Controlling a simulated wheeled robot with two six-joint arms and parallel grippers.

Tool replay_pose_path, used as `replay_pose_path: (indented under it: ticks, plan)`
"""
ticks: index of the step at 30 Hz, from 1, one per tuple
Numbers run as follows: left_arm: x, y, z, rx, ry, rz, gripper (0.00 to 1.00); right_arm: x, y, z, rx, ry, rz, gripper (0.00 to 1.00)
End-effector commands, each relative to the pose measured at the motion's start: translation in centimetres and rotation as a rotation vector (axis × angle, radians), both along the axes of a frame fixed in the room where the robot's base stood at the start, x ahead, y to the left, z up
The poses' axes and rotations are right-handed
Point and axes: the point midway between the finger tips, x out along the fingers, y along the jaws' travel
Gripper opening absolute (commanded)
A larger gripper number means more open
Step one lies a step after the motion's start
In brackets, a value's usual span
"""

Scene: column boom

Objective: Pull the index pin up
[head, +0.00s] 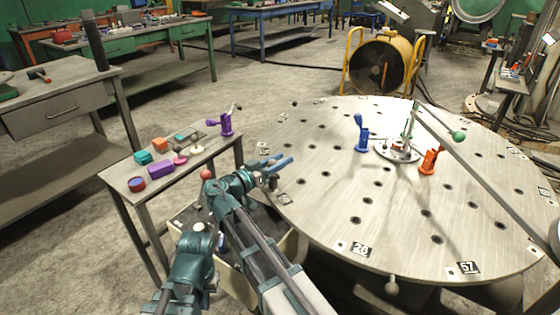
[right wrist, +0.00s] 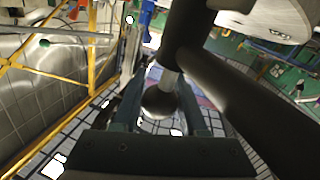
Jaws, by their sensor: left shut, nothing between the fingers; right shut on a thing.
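A large round metal table (head: 330,215) with many holes and numbered plates on its rim fills the right of the head view. A pale round knob (head: 392,287) shows at its near edge; I cannot tell whether it is the index pin. My left gripper (head: 284,162) is shut and empty by the table's left rim. My right gripper (right wrist: 160,115) shows in the right wrist view, its fingers shut on a dark ball knob (right wrist: 160,101). A short light stem joins the knob to a dark bar (right wrist: 235,105). I cannot make out the right gripper in the head view.
A long boom (head: 480,175) with a green ball (head: 458,136) crosses the table's right side. Blue (head: 361,137) and orange (head: 429,160) clamps stand near the central hub (head: 398,152). A small bench (head: 195,165) with coloured parts stands left.

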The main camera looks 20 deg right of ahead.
Motion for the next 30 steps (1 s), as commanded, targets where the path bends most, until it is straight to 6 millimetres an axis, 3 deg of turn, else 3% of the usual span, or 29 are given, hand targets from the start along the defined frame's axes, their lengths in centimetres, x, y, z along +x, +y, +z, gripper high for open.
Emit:
replay_pose_path:
  ticks: [7,17,18,21,22,30]
  plan:
    - [0.0,0.0,3.1,0.0,0.0,0.0,0.0,0.1,0.0,3.1,0.0,0.0,0.001,0.0]
    - [0.0,0.0,3.1,-0.001,0.0,0.0,0.0,0.1,0.0,3.2,-0.006,-0.002,0.002,0.0]
    - [0.0,0.0,3.1,-0.001,0.0,0.0,0.0,0.1,0.0,3.2,-0.006,-0.002,0.002,0.47]
    - [0.0,0.0,3.1,-0.001,0.0,0.0,0.0,0.1,0.0,3.2,-0.005,-0.001,0.002,0.65]
    - [0.0,0.0,3.1,-0.001,0.0,0.0,0.0,0.1,0.0,3.2,-0.004,-0.001,0.001,0.71]
    - [0.0,0.0,3.0,-0.001,0.0,0.0,0.0,0.0,0.0,3.1,-0.002,-0.001,0.0,0.71]
